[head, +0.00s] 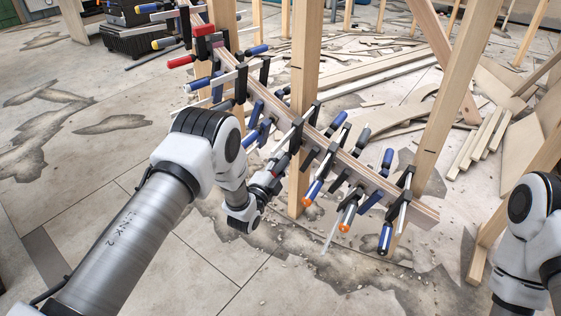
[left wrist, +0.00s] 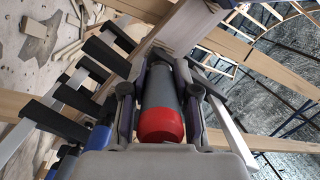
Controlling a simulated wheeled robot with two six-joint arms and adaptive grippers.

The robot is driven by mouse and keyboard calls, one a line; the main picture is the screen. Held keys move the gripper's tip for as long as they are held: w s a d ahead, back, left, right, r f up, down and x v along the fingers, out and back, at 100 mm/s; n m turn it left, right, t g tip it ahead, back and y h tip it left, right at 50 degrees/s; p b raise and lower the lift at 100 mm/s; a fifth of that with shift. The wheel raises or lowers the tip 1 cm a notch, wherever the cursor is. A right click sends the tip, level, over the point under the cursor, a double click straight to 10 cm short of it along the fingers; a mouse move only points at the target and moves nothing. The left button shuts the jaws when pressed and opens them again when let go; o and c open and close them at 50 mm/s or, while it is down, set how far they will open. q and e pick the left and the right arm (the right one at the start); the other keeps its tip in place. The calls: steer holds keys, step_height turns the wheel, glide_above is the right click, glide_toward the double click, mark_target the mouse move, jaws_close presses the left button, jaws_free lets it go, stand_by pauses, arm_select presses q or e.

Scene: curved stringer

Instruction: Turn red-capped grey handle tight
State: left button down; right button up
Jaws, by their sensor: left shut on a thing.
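The red-capped grey handle (left wrist: 161,88) fills the middle of the left wrist view, with its red cap (left wrist: 161,126) toward my palm. My left gripper (left wrist: 164,82) has one finger on each side of the grey part and is shut on it. In the head view, my left gripper (head: 272,172) is at the near side of the curved wooden stringer (head: 345,160), left of an upright post. A bit of red shows at the gripper there, and the rest of the handle is mostly hidden. My right gripper is outside the views; only part of that arm shows.
Several other clamps with blue, red, yellow and orange-tipped handles crowd the stringer on both sides, such as a blue one (head: 385,238). Wooden posts (head: 305,90) stand close by. Scrap boards (head: 490,130) lie at the right. The floor at left is mostly clear.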

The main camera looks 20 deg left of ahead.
arm_select(q)
steer(key=shift+m, duration=0.4)
steer(key=c, duration=0.9)
jaws_free()
steer(key=shift+o, duration=0.2)
steer(key=s+a+f, duration=0.1)
steer(key=s+a, duration=0.1)
steer(key=s, duration=0.9)
steer(key=shift+s+f, duration=0.15)
steer(key=shift+s, duration=0.25)
